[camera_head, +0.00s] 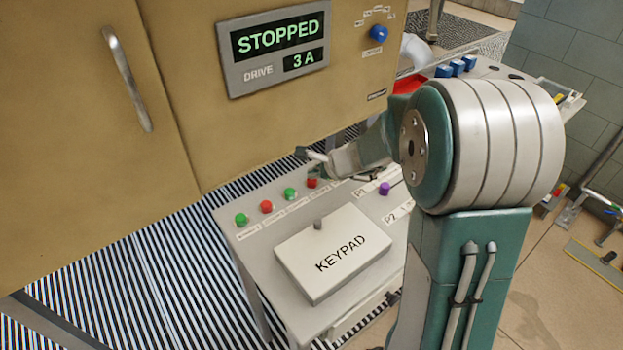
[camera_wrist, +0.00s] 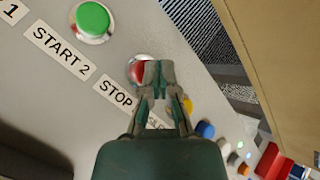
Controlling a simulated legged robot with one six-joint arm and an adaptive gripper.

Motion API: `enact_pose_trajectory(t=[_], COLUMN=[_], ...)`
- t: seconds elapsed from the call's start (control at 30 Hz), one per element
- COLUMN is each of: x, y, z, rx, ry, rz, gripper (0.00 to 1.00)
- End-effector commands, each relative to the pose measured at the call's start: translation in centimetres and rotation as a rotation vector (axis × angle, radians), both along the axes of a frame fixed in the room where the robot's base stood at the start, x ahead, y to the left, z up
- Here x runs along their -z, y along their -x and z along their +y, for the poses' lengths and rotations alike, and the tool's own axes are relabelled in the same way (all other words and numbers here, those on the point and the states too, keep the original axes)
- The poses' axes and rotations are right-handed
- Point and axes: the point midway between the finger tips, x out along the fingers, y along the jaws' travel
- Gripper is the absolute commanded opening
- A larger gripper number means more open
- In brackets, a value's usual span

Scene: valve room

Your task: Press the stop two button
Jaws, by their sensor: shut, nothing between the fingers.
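A red button (camera_wrist: 136,72) lies beside the label STOP (camera_wrist: 116,93) in the wrist view; the rest of that label is hidden by my gripper. My gripper (camera_wrist: 153,70) is shut and empty, with its fingertips over this red button and covering part of it. I cannot tell whether they touch it. In the head view the same red button (camera_head: 312,183) is the last of a row on the grey panel, just under my gripper (camera_head: 318,168).
A green button (camera_wrist: 92,18) by START 2 (camera_wrist: 57,48) is next to the red one. Another red button (camera_head: 266,206) and green button (camera_head: 242,219) continue the row. A KEYPAD box (camera_head: 340,252) stands in front. A tan cabinet (camera_head: 90,150) rises behind; its display (camera_head: 277,42) reads STOPPED.

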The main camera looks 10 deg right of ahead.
Motion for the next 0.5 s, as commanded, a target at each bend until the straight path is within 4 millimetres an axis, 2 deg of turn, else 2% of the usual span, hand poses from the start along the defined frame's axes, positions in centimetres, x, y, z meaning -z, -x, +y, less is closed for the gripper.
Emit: enact_pose_trajectory(t=[0.2, 0.5], x=[-0.99, -1.16], y=[0.00, -0.02], z=[-0.02, -0.01], rx=[-0.001, 0.001], ry=[0.001, 0.000], rz=[0.000, -0.001], gripper=[0.00, 0.00])
